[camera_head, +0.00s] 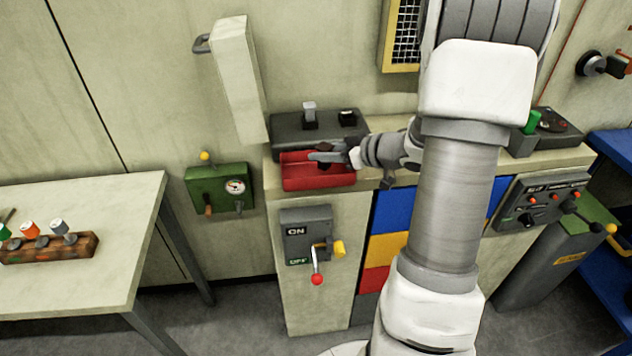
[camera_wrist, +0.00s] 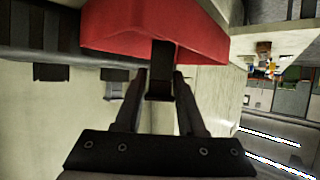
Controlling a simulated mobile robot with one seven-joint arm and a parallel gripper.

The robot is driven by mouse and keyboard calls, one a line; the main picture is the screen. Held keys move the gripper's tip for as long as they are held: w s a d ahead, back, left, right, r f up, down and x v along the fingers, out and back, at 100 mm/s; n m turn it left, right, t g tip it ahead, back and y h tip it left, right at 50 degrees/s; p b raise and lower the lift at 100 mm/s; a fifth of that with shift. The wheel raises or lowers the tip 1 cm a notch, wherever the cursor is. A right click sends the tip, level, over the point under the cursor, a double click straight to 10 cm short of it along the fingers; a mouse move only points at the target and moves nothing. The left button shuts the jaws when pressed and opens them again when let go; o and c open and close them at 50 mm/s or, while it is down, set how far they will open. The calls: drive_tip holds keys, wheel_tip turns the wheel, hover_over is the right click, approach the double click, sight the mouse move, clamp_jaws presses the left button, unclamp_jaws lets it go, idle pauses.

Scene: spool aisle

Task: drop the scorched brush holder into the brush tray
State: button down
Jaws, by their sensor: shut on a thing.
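The red tray (camera_head: 318,182), which appears to be the brush tray, sits on the counter's front left part. It also shows as a red wall across the top of the wrist view (camera_wrist: 205,38). My gripper (camera_head: 326,155) is over the tray from the right. In the wrist view my gripper (camera_wrist: 161,80) is shut on a dark, narrow block (camera_wrist: 160,88), which appears to be the scorched brush holder. The block's far end overlaps the red tray in that view. I cannot tell whether it touches the tray. In the head view the holder is hard to separate from the fingers.
A dark grey box (camera_head: 290,131) with two fittings on top stands directly behind the tray. A pale panel with a handle (camera_head: 238,80) rises at the left. A switch box with a red-knobbed lever (camera_head: 306,236) is below the counter. A table (camera_head: 80,290) stands left.

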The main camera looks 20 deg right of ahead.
drive_tip(key=shift+f, duration=0.55)
drive_tip(key=shift+c, duration=2.1)
unclamp_jaws()
drive_tip(key=p+v, duration=0.2)
drive_tip(key=v, duration=1.5)
drive_tip(key=shift+s, duration=0.15)
drive_tip(key=shift+d, duration=0.1)
